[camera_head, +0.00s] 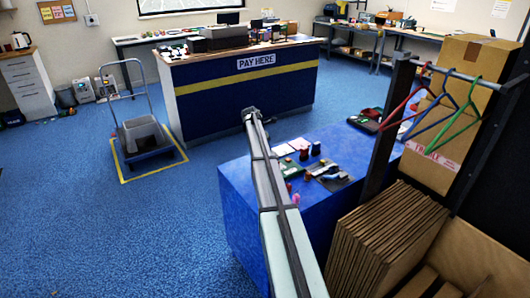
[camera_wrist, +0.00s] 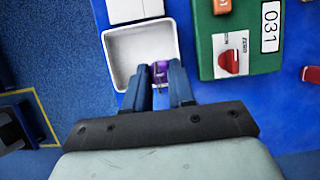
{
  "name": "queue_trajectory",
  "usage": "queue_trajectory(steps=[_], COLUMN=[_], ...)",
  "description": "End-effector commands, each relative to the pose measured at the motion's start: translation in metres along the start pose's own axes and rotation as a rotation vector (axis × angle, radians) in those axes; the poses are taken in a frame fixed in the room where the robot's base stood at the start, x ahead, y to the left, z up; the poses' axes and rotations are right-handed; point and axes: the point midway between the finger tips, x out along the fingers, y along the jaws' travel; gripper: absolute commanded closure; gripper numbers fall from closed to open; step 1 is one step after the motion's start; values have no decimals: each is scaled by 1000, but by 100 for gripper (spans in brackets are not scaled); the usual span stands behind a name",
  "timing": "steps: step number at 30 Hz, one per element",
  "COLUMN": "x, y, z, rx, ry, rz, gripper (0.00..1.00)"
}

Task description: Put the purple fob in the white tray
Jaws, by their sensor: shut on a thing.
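The purple fob (camera_wrist: 160,70) is between the two dark blue fingers of my gripper (camera_wrist: 160,80) in the wrist view. The gripper is shut on it. The white tray (camera_wrist: 134,48) lies just ahead on the blue table, its inside empty where it shows. The fob overlaps the tray's near right corner in this view. Its height above the tray cannot be told. The fingers hide part of the tray's near edge. In the head view my arm covers this area, and I cannot make out the tray or the fob.
A green case (camera_wrist: 205,60) marked 031, with red items on it, lies right of the tray. A white box (camera_wrist: 134,8) stands beyond it. The blue table (camera_head: 240,195) holds several small items. A clothes rail with hangers (camera_head: 453,115) and cartons (camera_head: 455,90) stand at right.

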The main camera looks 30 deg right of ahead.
Motion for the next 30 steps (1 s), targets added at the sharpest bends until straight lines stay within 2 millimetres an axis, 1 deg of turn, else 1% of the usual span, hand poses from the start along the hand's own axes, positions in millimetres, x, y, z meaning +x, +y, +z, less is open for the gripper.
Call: queue_trajectory(steps=[3, 6, 18, 19, 27, 30], x=[16, 24, 28, 28, 28, 28], y=[-1, 0, 0, 0, 0, 0], z=[-7, -10, -12, -12, -12, -12], rx=[-1, -1, -1, -1, -1, -1], ry=[1, 1, 0, 0, 0, 0], rz=[-3, -1, -1, -1, -1, -1], gripper=[100, 100, 100, 75, 51, 51])
